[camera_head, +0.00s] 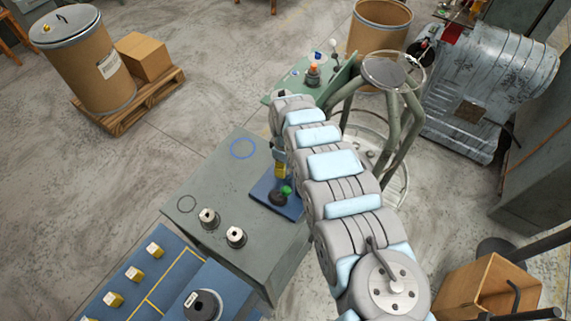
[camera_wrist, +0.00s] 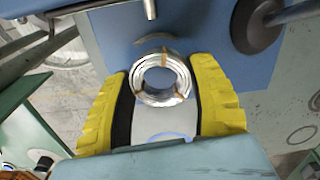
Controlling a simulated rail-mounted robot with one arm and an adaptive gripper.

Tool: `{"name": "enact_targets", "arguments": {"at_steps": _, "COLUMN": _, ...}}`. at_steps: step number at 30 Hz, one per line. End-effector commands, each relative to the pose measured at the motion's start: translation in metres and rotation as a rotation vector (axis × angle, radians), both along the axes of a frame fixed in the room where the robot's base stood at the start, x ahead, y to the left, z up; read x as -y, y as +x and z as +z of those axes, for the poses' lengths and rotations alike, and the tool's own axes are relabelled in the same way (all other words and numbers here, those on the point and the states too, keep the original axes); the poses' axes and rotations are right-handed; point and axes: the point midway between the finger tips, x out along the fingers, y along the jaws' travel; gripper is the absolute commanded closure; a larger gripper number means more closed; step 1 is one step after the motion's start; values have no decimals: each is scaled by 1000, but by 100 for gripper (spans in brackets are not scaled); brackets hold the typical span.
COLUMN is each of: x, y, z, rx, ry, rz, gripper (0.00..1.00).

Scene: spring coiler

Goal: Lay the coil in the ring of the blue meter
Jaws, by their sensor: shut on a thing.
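My gripper (camera_wrist: 165,100) has yellow, black-lined fingers shut on a shiny silver wire coil (camera_wrist: 149,90) with tan ties. The coil shows from above in the wrist view, over a blue surface (camera_wrist: 115,30). In the head view, my arm hides most of my gripper, and the coil is not clearly visible. There a blue plate (camera_head: 262,186) carries a dark device with a green knob (camera_head: 286,191), beside my gripper's yellow finger. A blue ring (camera_head: 231,150) is marked on the grey bench top, to the upper left of this plate. I cannot tell which part is the meter.
A dark ring (camera_head: 179,204) is marked on the grey bench (camera_head: 215,180). Two metal cylinders (camera_head: 209,222) (camera_head: 236,238) stand near its front. In the wrist view, a metal bar (camera_wrist: 90,7) and a dark round foot (camera_wrist: 256,28) lie beyond the coil.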

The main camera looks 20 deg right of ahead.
Motion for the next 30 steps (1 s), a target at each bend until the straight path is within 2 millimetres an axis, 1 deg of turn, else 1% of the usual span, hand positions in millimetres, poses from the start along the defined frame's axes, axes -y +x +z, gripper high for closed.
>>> {"name": "enact_targets", "arguments": {"at_steps": 26, "x": 0, "y": 0, "z": -18, "rx": 0, "ry": 0, "rz": 1, "gripper": 82}}
{"name": "enact_targets", "arguments": {"at_steps": 27, "x": 0, "y": 0, "z": -18, "rx": 0, "ry": 0, "rz": 1, "gripper": 33}}
{"name": "enact_targets", "arguments": {"at_steps": 29, "x": 0, "y": 0, "z": -17, "rx": 0, "ry": 0, "rz": 1, "gripper": 16}}
{"name": "enact_targets", "arguments": {"at_steps": 30, "x": 0, "y": 0, "z": -17, "rx": 0, "ry": 0, "rz": 1, "gripper": 12}}
